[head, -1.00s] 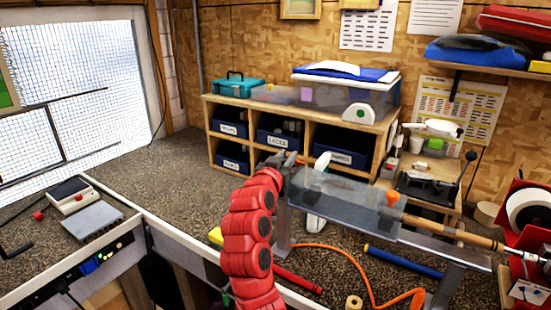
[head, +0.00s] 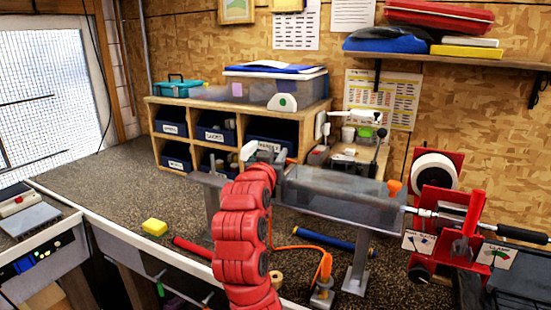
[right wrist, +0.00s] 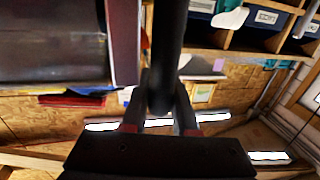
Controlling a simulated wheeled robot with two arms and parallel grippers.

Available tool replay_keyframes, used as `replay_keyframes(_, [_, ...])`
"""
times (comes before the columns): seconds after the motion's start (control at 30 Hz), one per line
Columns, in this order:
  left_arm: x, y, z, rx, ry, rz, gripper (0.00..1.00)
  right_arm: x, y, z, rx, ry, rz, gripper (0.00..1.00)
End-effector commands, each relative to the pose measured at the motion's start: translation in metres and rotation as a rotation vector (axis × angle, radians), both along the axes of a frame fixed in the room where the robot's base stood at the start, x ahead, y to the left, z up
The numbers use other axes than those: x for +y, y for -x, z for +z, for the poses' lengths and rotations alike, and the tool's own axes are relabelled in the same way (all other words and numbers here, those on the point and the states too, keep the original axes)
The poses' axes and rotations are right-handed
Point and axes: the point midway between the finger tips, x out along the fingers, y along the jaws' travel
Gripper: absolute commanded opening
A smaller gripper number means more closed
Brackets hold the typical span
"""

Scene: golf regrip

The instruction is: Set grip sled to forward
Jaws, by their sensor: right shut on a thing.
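My right gripper (head: 268,153) is at the far end of my red arm, beside the left end of a long grey trough (head: 345,200) on metal legs. In the right wrist view its fingers (right wrist: 160,105) are shut on a dark rod-like thing (right wrist: 168,50), which I cannot identify for certain. The head view hides what it holds. To the right of the trough is a red bench unit (head: 440,245) with a white round part and small dial labels. A metal shaft with a black handle (head: 522,235) reaches past it. I cannot tell which part is the grip sled. My left gripper is not in view.
A wooden cubby shelf (head: 225,108) with labelled blue bins stands behind. An orange hose runs in front of the trough.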

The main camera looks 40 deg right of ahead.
Motion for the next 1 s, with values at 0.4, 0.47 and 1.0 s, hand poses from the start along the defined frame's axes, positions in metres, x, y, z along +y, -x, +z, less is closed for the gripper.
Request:
replay_keyframes(0.4, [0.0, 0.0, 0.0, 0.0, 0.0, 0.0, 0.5, 0.0, 0.0, 0.001, -0.001, 0.001, -0.001, 0.43])
replay_keyframes(0.47, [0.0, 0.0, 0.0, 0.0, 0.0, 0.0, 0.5, 0.0, 0.0, 0.001, -0.001, 0.002, -0.001, 0.54])
replay_keyframes(1.0, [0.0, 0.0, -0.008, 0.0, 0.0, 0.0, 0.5, 0.024, 0.015, 0.0, -0.005, 0.005, 0.002, 0.57])
